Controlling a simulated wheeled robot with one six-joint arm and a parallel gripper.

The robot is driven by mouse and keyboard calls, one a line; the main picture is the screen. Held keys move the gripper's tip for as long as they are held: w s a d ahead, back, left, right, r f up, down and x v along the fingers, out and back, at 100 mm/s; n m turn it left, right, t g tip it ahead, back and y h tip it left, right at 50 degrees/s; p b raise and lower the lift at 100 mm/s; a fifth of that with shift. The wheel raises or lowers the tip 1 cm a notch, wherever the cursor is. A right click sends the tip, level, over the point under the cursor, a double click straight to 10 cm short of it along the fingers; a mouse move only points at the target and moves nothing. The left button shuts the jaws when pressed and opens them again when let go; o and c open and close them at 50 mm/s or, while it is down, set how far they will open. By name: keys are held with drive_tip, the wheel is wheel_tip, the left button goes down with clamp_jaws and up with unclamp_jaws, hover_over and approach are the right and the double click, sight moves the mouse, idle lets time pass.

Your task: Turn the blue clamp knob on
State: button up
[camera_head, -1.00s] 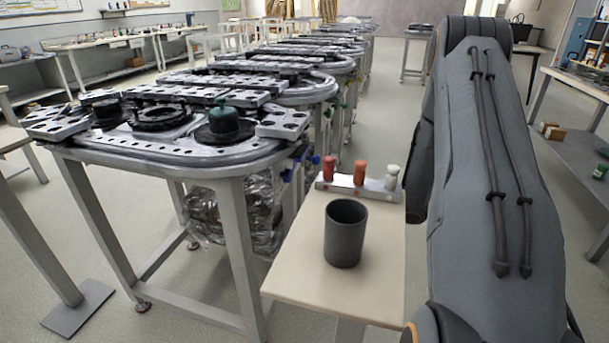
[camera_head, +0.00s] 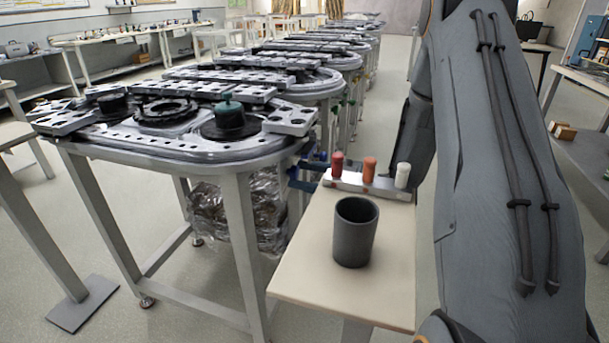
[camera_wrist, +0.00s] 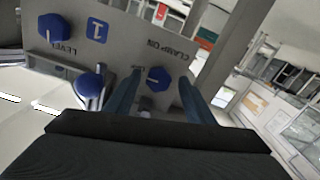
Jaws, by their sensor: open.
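In the wrist view the blue clamp knob (camera_wrist: 158,78) sits on a grey panel (camera_wrist: 125,50), under upside-down lettering that reads CLAMP ON. A light line marks its face. My gripper (camera_wrist: 161,77) is open, with one dark blue finger on each side of the knob in the picture. I cannot tell whether either finger touches it. In the head view, small blue parts (camera_head: 318,160) show at the track table's right edge; I cannot tell knobs from fingers there.
A rounded blue part (camera_wrist: 90,88) stands left of my fingers. In the head view, a small table (camera_head: 300,277) holds a dark cup (camera_head: 355,232) and a rack (camera_head: 370,187) with red, orange and white pieces. The track table (camera_head: 150,148) stands to the left.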

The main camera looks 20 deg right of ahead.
drive_tip(key=shift+w+a, duration=0.25)
drive_tip(key=shift+a, duration=0.05)
